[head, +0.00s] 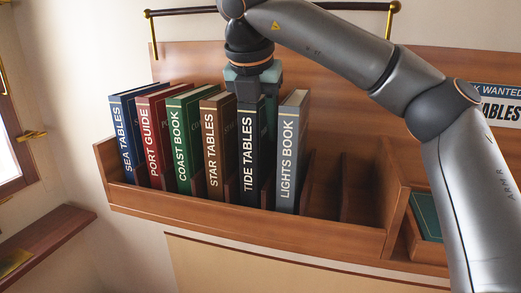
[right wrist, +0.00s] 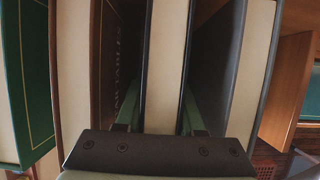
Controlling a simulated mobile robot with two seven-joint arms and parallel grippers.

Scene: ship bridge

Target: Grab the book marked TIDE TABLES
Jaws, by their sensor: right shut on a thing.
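The TIDE TABLES book (head: 249,150) is black with white lettering and stands upright in a wooden rack between STAR TABLES and LIGHTS BOOK. My right gripper (head: 250,92) reaches down from above and is shut on the top of this book. In the right wrist view, the cream page block of the TIDE TABLES book (right wrist: 166,65) lies between the two fingers of the right gripper (right wrist: 160,118). The book's lower end is hidden behind the rack's front board. My left gripper is not in view.
The brown STAR TABLES book (head: 211,150) and grey LIGHTS BOOK (head: 289,150) stand close on either side. Green, red and blue books stand farther left. The rack (head: 240,222) has empty slots on the right. A sign (head: 497,103) and a green-covered item (head: 427,213) are at far right.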

